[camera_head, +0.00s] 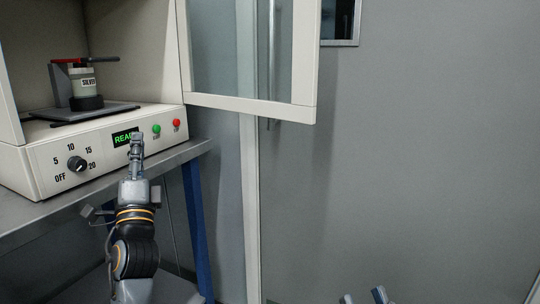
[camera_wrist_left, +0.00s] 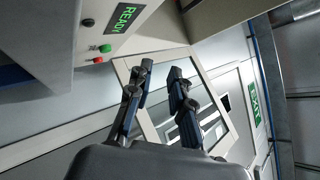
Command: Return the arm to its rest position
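My left arm rises from the bottom left of the head view. Its gripper (camera_head: 137,138) is in front of the machine's control panel (camera_head: 52,156) and overlaps the right part of the green-lit display (camera_head: 121,137). In the left wrist view the two fingers of this gripper (camera_wrist_left: 161,68) stand apart with nothing between them. Whether it touches the panel cannot be told from the head view; the wrist view shows the panel off to the upper left, apart from the fingers. Only the two separated fingertips of my right gripper (camera_head: 363,297) show at the bottom edge of the head view.
The white machine stands on a grey table (camera_head: 187,151) with blue legs. Its framed door (camera_head: 303,60) is open to the right. Inside, a labelled jar (camera_head: 84,83) sits in a red-topped fixture. A knob (camera_head: 77,164), green button (camera_head: 156,129) and red button (camera_head: 176,123) are on the panel.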

